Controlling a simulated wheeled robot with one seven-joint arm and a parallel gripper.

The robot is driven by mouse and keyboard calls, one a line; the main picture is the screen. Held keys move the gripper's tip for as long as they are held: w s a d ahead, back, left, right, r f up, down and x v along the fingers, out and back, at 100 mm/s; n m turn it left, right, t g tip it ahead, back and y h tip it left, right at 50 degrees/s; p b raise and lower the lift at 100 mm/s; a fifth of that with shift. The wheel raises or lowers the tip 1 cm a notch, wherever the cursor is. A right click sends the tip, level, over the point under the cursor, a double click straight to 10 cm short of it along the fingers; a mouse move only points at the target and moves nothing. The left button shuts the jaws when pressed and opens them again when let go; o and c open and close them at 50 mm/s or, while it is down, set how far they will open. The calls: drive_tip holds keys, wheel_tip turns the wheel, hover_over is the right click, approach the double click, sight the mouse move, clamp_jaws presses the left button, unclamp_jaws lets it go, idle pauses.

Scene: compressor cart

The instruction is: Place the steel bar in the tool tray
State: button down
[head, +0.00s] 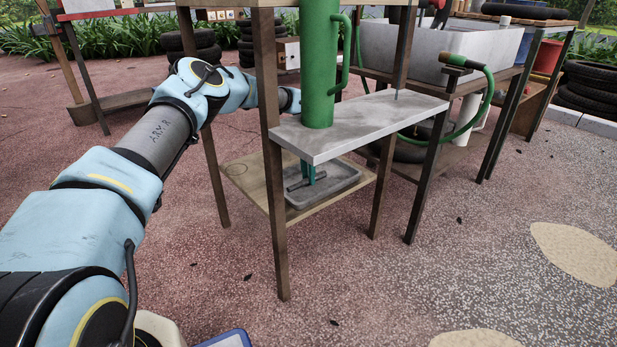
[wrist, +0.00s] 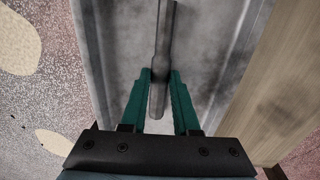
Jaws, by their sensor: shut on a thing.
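The steel bar (wrist: 165,35) is a grey rod, thicker toward its near end, in the wrist view. My gripper (wrist: 160,76) has green fingers, one on each side of the bar, and is shut on it near that end. The tool tray (head: 345,188) is a shallow grey metal tray on the lower wooden shelf in the head view. My gripper also shows in the head view (head: 308,174), pointing down over the tray, with the bar low inside its outline. The tray's floor (wrist: 112,40) lies behind the bar in the wrist view. I cannot tell whether the bar touches it.
A grey upper shelf (head: 360,126) with a green cylinder (head: 317,65) stands close above the tray and hides part of my arm. Wooden legs (head: 276,220) frame the lower shelf. A white sink (head: 440,50) and a green hose (head: 489,95) are behind right.

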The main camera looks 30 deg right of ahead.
drive_tip(key=shift+f, duration=0.1)
drive_tip(key=c, duration=0.7)
unclamp_jaws()
drive_tip(key=shift+o, duration=0.2)
wheel_tip(320, 180, up, 12)
drive_tip(key=w+p, duration=0.1)
drive_tip(key=p, duration=0.2)
drive_tip(key=shift+a, duration=0.25)
